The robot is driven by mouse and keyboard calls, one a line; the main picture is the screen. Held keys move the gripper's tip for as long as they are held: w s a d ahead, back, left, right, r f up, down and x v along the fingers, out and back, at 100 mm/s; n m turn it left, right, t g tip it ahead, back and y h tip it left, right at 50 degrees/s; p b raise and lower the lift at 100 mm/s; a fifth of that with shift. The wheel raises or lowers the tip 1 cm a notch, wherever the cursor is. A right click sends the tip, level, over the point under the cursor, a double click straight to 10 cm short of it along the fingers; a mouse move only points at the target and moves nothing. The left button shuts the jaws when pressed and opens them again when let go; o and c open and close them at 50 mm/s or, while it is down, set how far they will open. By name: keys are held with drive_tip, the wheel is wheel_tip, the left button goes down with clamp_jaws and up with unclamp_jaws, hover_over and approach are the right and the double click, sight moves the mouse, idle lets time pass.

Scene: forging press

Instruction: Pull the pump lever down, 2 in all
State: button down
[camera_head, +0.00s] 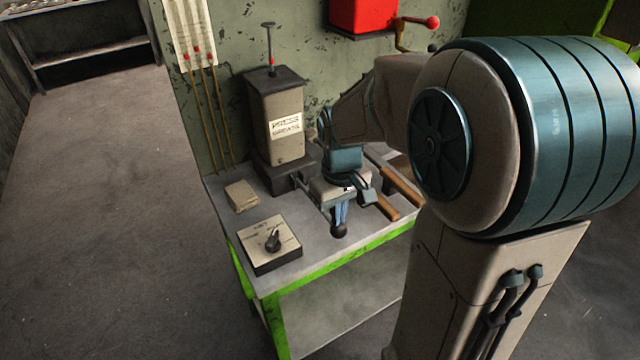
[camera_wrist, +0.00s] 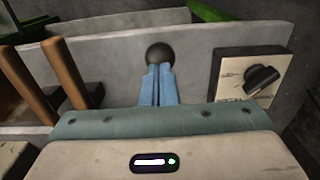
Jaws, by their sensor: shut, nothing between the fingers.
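The pump (camera_head: 275,115) is a grey box-shaped unit at the back of the bench. Its thin lever (camera_head: 311,196) runs from the pump's base towards the bench's front edge and ends in a dark ball knob (camera_head: 338,231). My gripper (camera_head: 340,220) points down with its blue fingers together, right at the knob. In the wrist view the closed fingers (camera_wrist: 157,80) end at the ball knob (camera_wrist: 160,54), which shows just past their tips. Whether they touch it, I cannot tell. The lever's rod is hidden there, and my wrist covers part of it in the head view.
A box with a black rotary switch (camera_head: 270,244) lies on the bench (camera_head: 320,253) front left, with a small tan block (camera_head: 241,196) behind it. Wooden-handled tools (camera_head: 404,189) lie on the right. A red box (camera_head: 362,15) with a crank hangs on the wall.

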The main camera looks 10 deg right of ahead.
wheel_tip(320, 180, up, 10)
drive_tip(key=w+p, duration=0.2)
drive_tip(key=p, duration=0.6)
drive_tip(key=shift+a, duration=0.3)
drive_tip(key=shift+r, duration=0.1)
drive_tip(key=shift+s+d+f+b, duration=0.1)
drive_tip(key=shift+s+f+b, duration=0.2)
drive_tip(key=shift+f+b, duration=0.9)
drive_tip(key=shift+s+d+f+b, duration=0.1)
drive_tip(key=shift+s+f+b, duration=0.2)
drive_tip(key=shift+f+b, duration=0.9)
drive_tip(key=shift+s+d+f+b, duration=0.1)
drive_tip(key=shift+s+f+b, duration=0.2)
drive_tip(key=shift+f+b, duration=0.9)
drive_tip(key=shift+f+p, duration=0.4)
drive_tip(key=shift+f, duration=0.15)
